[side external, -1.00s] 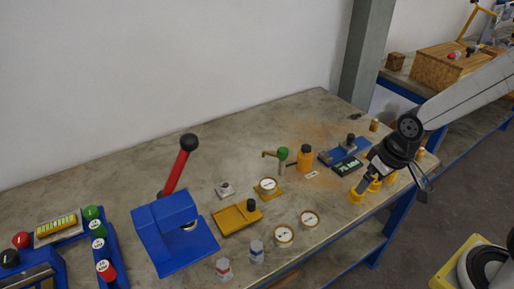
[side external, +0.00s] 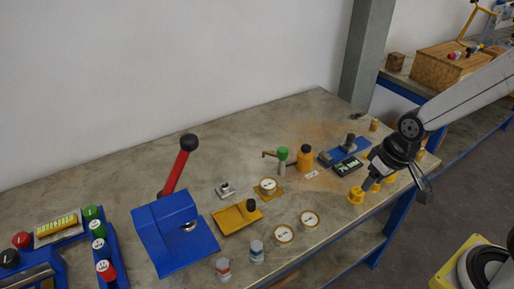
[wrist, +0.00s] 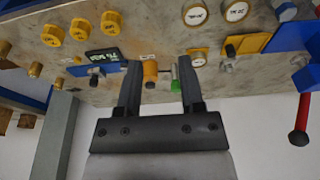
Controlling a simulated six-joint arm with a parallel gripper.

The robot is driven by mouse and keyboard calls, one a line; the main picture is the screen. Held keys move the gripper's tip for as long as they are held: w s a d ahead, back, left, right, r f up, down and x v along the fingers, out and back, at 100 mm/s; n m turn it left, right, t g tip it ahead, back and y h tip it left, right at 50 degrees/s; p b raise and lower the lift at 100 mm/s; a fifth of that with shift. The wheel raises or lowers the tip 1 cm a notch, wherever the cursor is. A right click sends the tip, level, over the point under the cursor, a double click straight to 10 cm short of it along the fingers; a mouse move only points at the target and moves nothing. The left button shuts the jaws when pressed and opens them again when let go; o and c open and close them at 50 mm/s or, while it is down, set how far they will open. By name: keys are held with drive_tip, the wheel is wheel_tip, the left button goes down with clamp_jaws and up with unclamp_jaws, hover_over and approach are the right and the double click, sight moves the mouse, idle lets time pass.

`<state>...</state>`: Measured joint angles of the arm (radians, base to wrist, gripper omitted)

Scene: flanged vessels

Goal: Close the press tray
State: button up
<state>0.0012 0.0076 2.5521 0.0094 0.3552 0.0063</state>
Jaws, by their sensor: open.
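My gripper (side external: 370,188) hangs over the right part of the bench, near the yellow cups, with its jaws open and empty. In the wrist view its two fingers (wrist: 158,82) point toward the bench, apart from each other. A yellow tray with a black knob (side external: 232,219) lies beside the blue press (side external: 165,225), well left of my gripper. It also shows in the wrist view (wrist: 257,41). The press has a raised red lever (side external: 176,172) with a black ball. I cannot tell for certain that the yellow tray is the press tray.
An orange bottle (side external: 305,157) and a green-topped tap (side external: 282,156) stand mid-bench. A blue fixture (side external: 338,156) with a black knob sits behind my gripper. Round gauges (side external: 284,234) and two small jars (side external: 257,252) are near the front edge. The bench's back left is clear.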

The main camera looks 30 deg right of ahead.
drive_tip(key=shift+w+f, duration=0.1)
drive_tip(key=shift+w, duration=0.15)
drive_tip(key=c, duration=0.3)
drive_tip(key=shift+w+f+m, duration=0.1)
drive_tip(key=shift+w+m, duration=0.2)
drive_tip(key=shift+m, duration=0.3)
clamp_jaws()
drive_tip(key=w+a+f+m+y, duration=0.1)
drive_tip(key=w+f+m+y, duration=0.2)
drive_tip(key=w+m, duration=0.3)
drive_tip(key=w+a+f+m+y, duration=0.1)
drive_tip(key=w+f+m+y, duration=0.2)
drive_tip(key=w+m, duration=0.3)
drive_tip(key=w+a+f+m+g+y, duration=0.1)
drive_tip(key=w+f+m+y, duration=0.1)
drive_tip(key=w+f+m, duration=0.2)
drive_tip(key=w+m, duration=0.2)
drive_tip(key=w, duration=0.1)
drive_tip(key=shift+w+a+f+y, duration=0.15)
drive_tip(key=shift+w+a+y, duration=0.15)
drive_tip(key=shift+y, duration=0.1)
